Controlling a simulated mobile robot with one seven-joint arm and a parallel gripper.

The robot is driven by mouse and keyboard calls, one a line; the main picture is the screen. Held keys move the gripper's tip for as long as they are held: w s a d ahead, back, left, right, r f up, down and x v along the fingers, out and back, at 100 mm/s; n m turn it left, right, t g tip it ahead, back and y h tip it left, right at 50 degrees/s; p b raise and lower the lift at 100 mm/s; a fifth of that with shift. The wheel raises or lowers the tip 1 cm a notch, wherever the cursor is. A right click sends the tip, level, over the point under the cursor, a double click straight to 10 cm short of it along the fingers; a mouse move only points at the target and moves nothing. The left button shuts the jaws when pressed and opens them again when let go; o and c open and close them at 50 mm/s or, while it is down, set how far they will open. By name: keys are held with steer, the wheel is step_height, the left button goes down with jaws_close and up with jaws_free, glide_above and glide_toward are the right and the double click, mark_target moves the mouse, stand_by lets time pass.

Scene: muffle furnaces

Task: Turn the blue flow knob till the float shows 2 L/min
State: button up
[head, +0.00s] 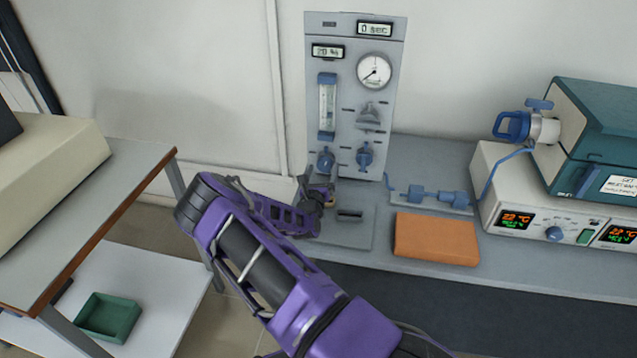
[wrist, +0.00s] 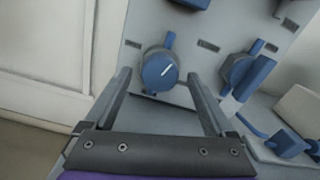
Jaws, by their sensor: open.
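The blue flow knob (head: 325,160) sits low on the left of the grey panel (head: 336,200), under the clear flow tube (head: 327,106) with blue ends. The float and its scale are too small to read. In the wrist view the knob (wrist: 160,71) is a round blue disc with a white line pointing up and right. My gripper (wrist: 158,76) is open, its fingers to the left and right of the knob, with visible gaps. I cannot tell whether the tips reach around it. In the head view my gripper (head: 318,182) is just below the knob.
A second blue valve (head: 365,156) is close to the right of the knob; it also shows in the wrist view (wrist: 245,76). The panel has a round gauge (head: 374,71) and small displays. An orange block (head: 436,239) and a furnace (head: 592,135) are to the right.

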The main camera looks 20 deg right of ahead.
steer(key=v, duration=1.7)
steer(key=shift+a, duration=0.1)
stand_by(1.0)
